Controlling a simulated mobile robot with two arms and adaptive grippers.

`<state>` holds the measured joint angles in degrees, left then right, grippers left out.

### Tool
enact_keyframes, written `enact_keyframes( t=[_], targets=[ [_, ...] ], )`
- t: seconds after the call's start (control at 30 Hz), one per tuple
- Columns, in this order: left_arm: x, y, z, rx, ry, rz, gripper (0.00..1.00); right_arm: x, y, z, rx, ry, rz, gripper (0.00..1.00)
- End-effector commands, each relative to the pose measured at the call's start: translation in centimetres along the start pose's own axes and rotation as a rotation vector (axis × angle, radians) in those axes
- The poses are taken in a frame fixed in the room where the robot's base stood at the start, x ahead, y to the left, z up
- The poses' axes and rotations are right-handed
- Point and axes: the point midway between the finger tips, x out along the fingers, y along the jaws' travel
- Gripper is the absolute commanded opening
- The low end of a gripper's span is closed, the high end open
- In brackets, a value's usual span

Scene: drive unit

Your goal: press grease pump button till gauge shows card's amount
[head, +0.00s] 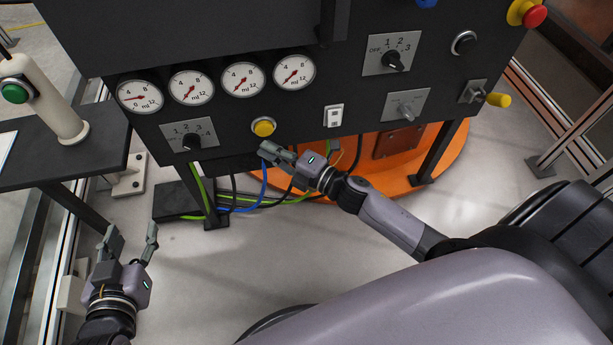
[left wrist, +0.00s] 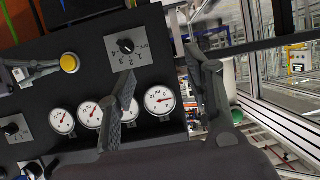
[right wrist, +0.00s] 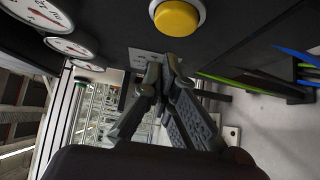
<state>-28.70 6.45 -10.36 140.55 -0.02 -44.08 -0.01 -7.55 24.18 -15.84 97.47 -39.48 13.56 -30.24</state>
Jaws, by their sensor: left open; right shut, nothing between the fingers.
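The yellow button (head: 264,127) with a pale ring is on the front of the dark panel (head: 300,125); it also shows in the left wrist view (left wrist: 70,62) and the right wrist view (right wrist: 177,18). My right gripper (head: 270,150) is shut and empty just below the button, apart from it. Several round ml gauges, from the leftmost (head: 139,97) to the rightmost (head: 294,72), have red needles; exact readings are too small to tell. A selector knob (head: 192,141) marked 1 to 4 sits below them. My left gripper (head: 131,232) is open and empty at lower left. No readable card shows.
A side table (head: 70,160) at left carries a pale post with a green button (head: 15,92). A white rocker switch (head: 334,116), other knobs and a red button (head: 535,15) are further right. Cables hang below the panel. The floor in front is mostly clear.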

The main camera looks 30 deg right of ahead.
Motion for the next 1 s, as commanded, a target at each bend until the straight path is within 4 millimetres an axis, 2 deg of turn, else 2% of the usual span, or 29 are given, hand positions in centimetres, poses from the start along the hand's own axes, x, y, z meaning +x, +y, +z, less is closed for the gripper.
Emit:
enact_keyframes(
  t=[0.1, 0.53, 0.7, 1.0],
  targets=[
    [-0.4, -0.3, 1.4, 0.0, -0.069, -0.006, 0.47, -2.0, -0.1, -0.1, 0.002, 0.0, -0.004, 0.0],
    [-1.8, -0.8, 5.1, -0.002, -0.263, -0.017, 0.47, -8.8, -0.1, -0.2, 0.003, 0.002, -0.004, 0.0],
    [-2.0, -0.8, 5.7, -0.002, -0.297, -0.019, 0.47, -9.9, -0.1, -0.2, 0.002, 0.003, -0.003, 0.0],
    [-2.0, -0.8, 5.8, -0.003, -0.3, -0.019, 0.47, -10.0, -0.1, -0.2, 0.002, 0.004, -0.002, 0.0]
  ],
)
